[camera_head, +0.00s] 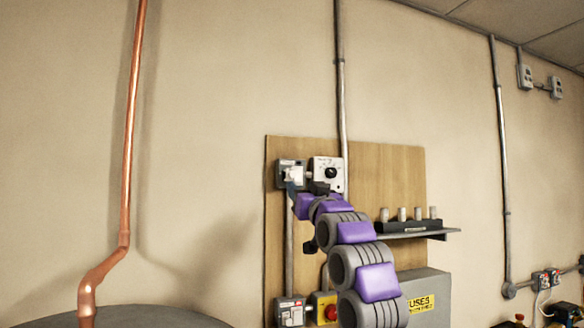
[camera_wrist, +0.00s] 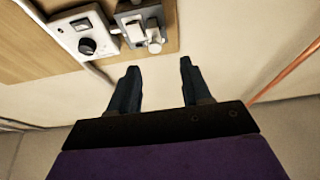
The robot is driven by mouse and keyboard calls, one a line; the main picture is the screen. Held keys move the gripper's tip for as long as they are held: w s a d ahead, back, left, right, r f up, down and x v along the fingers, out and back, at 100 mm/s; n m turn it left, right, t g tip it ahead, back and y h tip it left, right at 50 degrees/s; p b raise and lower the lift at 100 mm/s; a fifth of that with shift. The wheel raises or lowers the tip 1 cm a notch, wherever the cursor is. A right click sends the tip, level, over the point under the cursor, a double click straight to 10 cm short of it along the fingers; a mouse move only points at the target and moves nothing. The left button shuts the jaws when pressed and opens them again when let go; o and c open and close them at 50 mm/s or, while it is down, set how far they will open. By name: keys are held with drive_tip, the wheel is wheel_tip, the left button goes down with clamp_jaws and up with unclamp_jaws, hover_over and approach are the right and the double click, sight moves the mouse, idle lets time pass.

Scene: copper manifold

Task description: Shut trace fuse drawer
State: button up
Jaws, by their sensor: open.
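A grey box with a yellow label reading FUSES (camera_head: 438,284) is at the lower right of the wooden board in the head view. My arm covers its left part, and I cannot tell whether it is a drawer or how far out it stands. My gripper (camera_wrist: 159,64) is open and empty in the wrist view, with its two dark fingers apart. In the head view its end is high on the board, in front of a switch box (camera_head: 291,167) and well above the fuse box. The switch box also shows in the wrist view (camera_wrist: 133,18), beyond the fingertips.
A white dial panel (camera_head: 328,171) is beside the switch box. A shelf (camera_head: 440,233) with several small cylinders juts out above the fuse box. A red button on a yellow box (camera_head: 325,309) and another switch box (camera_head: 290,310) are low on the board. A copper pipe (camera_head: 130,140) runs at left.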

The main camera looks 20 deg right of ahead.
sight(294, 176)
drive_tip(key=p+x, duration=0.1)
drive_tip(key=x, duration=0.1)
drive_tip(key=p+x, duration=0.2)
drive_tip(key=d+p+x, duration=0.1)
drive_tip(key=x, duration=0.1)
drive_tip(key=shift+w+r+p, duration=0.2)
drive_tip(key=shift+w+p, duration=0.1)
drive_tip(key=shift+w, duration=0.05)
drive_tip(key=shift+w+a+r, duration=0.3)
drive_tip(key=shift+w, duration=0.25)
drive_tip(key=shift+d, duration=0.5)
drive_tip(key=shift+c, duration=1)
drive_tip(key=shift+a, duration=0.3)
drive_tip(key=c, duration=0.5)
clamp_jaws()
